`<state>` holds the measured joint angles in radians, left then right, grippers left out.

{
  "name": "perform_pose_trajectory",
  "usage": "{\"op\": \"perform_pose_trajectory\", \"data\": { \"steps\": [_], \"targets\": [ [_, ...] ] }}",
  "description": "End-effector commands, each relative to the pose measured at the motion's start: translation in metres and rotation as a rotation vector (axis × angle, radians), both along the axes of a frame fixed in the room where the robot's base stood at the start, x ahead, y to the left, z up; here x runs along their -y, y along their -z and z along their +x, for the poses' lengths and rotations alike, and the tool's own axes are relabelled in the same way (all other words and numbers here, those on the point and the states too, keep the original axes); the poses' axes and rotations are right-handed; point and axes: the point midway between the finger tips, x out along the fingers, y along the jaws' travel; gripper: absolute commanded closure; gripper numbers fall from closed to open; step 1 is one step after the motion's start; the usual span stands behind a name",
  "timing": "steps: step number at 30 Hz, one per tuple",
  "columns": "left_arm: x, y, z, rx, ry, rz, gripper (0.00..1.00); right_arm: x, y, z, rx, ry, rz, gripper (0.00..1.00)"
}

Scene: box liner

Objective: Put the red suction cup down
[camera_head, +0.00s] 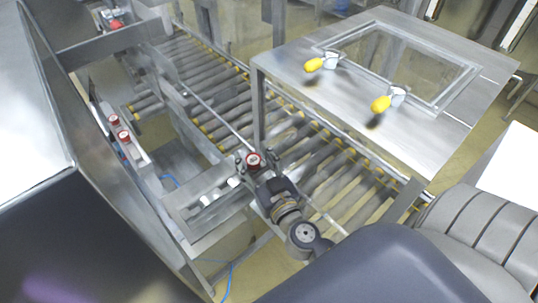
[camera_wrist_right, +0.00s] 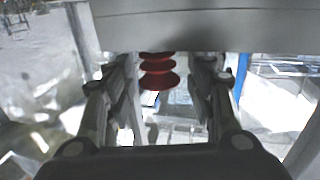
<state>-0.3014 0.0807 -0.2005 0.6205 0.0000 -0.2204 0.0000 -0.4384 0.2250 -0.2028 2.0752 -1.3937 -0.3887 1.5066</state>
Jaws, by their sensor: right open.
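The red suction cup (camera_head: 254,160) shows as a small red disc at the tip of my right gripper (camera_head: 255,163). In the right wrist view the red suction cup (camera_wrist_right: 158,72) is a ribbed red bellows below a grey bar (camera_wrist_right: 200,27). The fingers of my right gripper (camera_wrist_right: 160,88) stand apart on either side of the cup, with gaps between them and it. The gripper is open. The upper end of the cup is hidden behind the grey bar. My left gripper is not in view.
Two more red round parts (camera_head: 123,137) sit on a metal bar at the left. A roller conveyor (camera_head: 225,100) runs behind the gripper. A metal table with a framed window and yellow-handled clamps (camera_head: 383,104) stands at the right. A blue hose (camera_head: 228,280) hangs below.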

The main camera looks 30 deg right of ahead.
Motion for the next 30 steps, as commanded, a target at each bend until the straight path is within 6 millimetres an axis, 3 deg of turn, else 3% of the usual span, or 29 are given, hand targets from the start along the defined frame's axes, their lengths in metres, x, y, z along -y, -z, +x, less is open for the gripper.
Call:
{"op": "perform_pose_trajectory", "data": {
  "steps": [1,15,22,30],
  "targets": [
    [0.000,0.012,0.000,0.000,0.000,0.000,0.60,-0.001,0.009,-0.010,-0.005,0.000,0.003,0.50],
    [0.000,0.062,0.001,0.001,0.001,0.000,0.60,-0.009,0.009,-0.087,-0.004,0.001,0.001,0.50],
    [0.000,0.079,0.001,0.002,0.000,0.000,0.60,-0.011,0.006,-0.108,-0.003,0.001,0.001,0.50],
    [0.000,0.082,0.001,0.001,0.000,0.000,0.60,-0.012,0.002,-0.115,-0.001,0.001,0.001,0.50]
  ]
}}
